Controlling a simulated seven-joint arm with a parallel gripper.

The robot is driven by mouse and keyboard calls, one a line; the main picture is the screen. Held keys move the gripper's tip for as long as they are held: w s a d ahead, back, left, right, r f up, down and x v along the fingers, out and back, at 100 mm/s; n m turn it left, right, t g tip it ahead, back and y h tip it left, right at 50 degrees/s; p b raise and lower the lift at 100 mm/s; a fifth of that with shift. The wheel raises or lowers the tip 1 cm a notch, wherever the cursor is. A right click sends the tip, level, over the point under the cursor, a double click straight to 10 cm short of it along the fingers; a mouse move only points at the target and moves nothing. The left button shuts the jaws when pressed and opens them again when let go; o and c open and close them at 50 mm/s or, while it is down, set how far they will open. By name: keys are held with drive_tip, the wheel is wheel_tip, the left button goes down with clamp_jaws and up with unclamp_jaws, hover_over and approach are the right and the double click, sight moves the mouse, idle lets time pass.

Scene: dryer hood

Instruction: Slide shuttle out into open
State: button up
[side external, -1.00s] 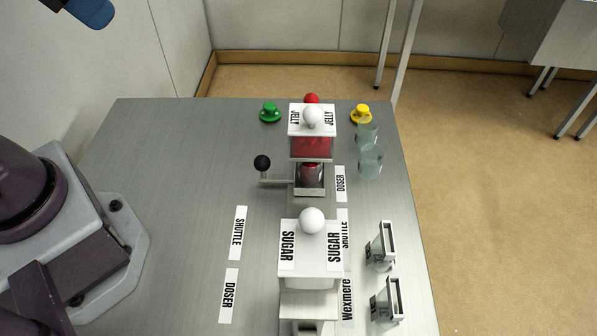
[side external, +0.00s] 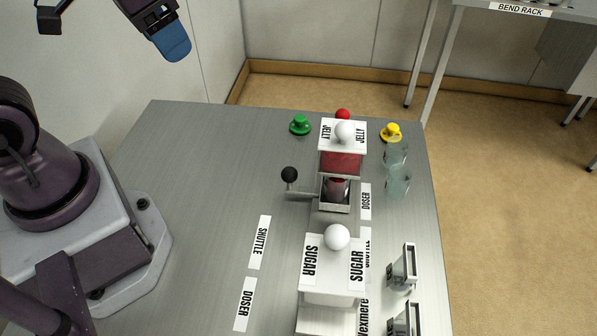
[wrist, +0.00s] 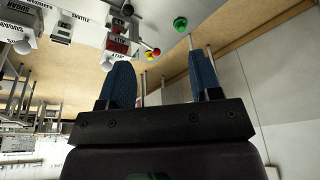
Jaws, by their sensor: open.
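The jelly dispenser (side external: 342,160) has a white lid lettered JELLY, a white ball knob and a red hopper. Under it a metal channel holds a dark red cylindrical piece (side external: 337,187); I cannot tell for sure that this is the shuttle. A rod with a black ball knob (side external: 289,174) sticks out from its left side. "SHUTTLE" labels (side external: 260,242) lie on the table left and right of the dispensers. My gripper (wrist: 162,76) is open and empty, its blue fingers apart in the wrist view. In the side view it is high at upper left, well away from the dispenser.
The sugar dispenser (side external: 333,267) stands in front of the jelly one. Green (side external: 300,125) and yellow (side external: 391,132) knobbed pieces and a red ball (side external: 342,113) are at the back. Clear cups (side external: 397,182) stand at right. The table's left part (side external: 205,165) is clear.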

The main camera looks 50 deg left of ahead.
sight(289, 168)
drive_tip(key=w+d+f+m+g+h, duration=0.2)
drive_tip(key=w+d+f+g, duration=0.3)
drive_tip(key=w+f, duration=0.9)
drive_tip(key=shift+t, duration=0.6)
drive_tip(key=d+f, duration=0.1)
drive_tip(key=f, duration=0.3)
drive_tip(key=d+f, duration=0.1)
drive_tip(key=f, duration=0.3)
drive_tip(key=s+d+f, duration=0.1)
drive_tip(key=f, duration=0.4)
drive_tip(key=shift+s+d, duration=0.1)
drive_tip(key=shift+d, duration=0.25)
clamp_jaws()
drive_tip(key=s+d, duration=0.8)
drive_tip(key=shift+r, duration=0.1)
unclamp_jaws()
drive_tip(key=shift+w, duration=0.1)
